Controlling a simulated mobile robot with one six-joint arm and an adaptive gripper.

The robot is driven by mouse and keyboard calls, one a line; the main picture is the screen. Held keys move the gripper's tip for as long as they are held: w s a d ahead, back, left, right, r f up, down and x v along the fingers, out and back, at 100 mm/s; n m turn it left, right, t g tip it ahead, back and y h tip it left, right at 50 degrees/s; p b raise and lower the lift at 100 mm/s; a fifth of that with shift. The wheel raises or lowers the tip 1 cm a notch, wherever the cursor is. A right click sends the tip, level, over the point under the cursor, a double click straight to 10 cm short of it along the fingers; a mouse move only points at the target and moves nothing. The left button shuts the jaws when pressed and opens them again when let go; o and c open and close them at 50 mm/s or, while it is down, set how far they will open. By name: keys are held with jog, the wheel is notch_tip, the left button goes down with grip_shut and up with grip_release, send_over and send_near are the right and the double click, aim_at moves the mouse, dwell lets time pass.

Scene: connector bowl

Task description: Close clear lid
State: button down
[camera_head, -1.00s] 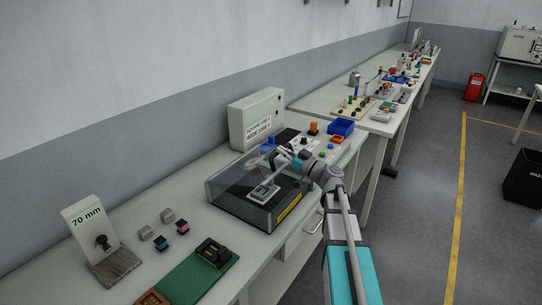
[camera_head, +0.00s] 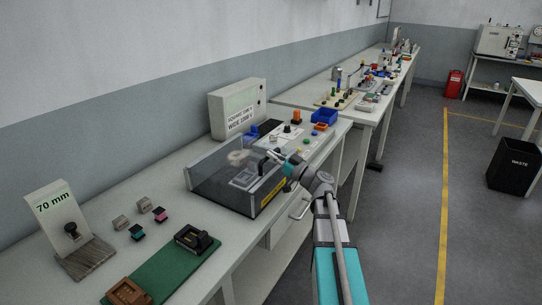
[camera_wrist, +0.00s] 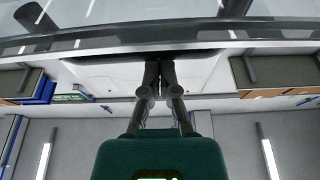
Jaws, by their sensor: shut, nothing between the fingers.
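The clear lid (camera_head: 225,160) is a smoky transparent panel on the low box (camera_head: 240,207) with a yellow label on its front. Contact is unclear.
A cream cabinet (camera_head: 238,107) stands behind the box. A blue bin (camera_head: 324,116) and small coloured parts are to its right. A green mat (camera_head: 165,262) with a black fixture (camera_head: 195,239), small blocks and a 70 mm stand (camera_head: 70,232) are to the left.

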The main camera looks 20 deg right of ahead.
jog(key=shift+s+f+b, duration=0.15)
jog(key=shift+f+b, duration=0.15)
jog(key=shift+f, duration=0.15)
jog(key=shift+r, duration=0.1)
dwell(0.4)
jog(key=shift+d+r+p, duration=0.1)
jog(key=shift+r+p, duration=0.25)
jog(key=shift+p, duration=0.2)
jog(key=r+p, duration=0.3)
jog(key=shift+s+d+r, duration=0.2)
jog(key=shift+s+r, duration=0.1)
jog(key=shift+s, duration=0.05)
jog(key=s+d+f+b, duration=0.5)
jog(key=s, duration=0.2)
jog(key=shift+f, duration=0.25)
